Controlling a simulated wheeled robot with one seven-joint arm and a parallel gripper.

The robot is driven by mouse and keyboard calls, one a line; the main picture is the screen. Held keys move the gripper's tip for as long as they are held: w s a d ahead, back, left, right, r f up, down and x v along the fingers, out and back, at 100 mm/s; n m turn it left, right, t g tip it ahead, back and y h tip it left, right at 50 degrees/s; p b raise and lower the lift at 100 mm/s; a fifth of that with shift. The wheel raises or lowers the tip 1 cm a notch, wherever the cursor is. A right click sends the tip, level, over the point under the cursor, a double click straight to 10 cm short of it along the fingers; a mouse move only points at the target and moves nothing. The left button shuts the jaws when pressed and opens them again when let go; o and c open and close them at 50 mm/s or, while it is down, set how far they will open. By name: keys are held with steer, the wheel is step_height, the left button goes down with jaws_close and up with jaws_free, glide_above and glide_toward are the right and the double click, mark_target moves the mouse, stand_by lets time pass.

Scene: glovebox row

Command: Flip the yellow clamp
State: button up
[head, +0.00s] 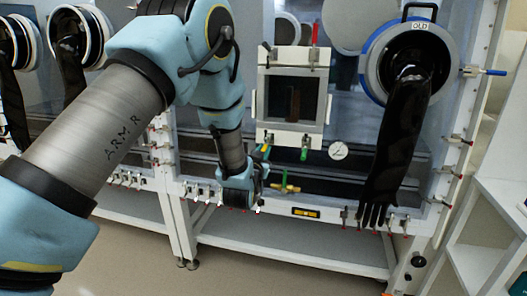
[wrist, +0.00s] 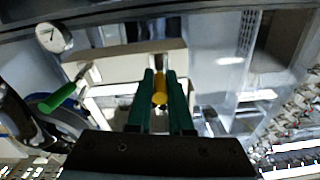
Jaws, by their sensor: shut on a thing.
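The yellow clamp (wrist: 160,88) shows in the wrist view between the two dark green fingers of my gripper (wrist: 161,76), which are shut on it. In the head view my gripper (head: 264,155) reaches up to the lower left corner of the pale-framed window door (head: 290,128). Only a small bit of yellow shows there, and the fingers and wrist hide most of the clamp. I cannot tell the handle's exact angle.
A green-handled clamp (head: 304,153) and a round gauge (head: 338,151) are right of my gripper. A red-handled clamp (head: 315,35) stands above the door. A yellow valve handle (head: 285,187) lies below. A black glove (head: 395,150) hangs at right.

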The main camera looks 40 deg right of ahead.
jaws_close()
stand_by(0.8)
steer(key=shift+f, duration=0.1)
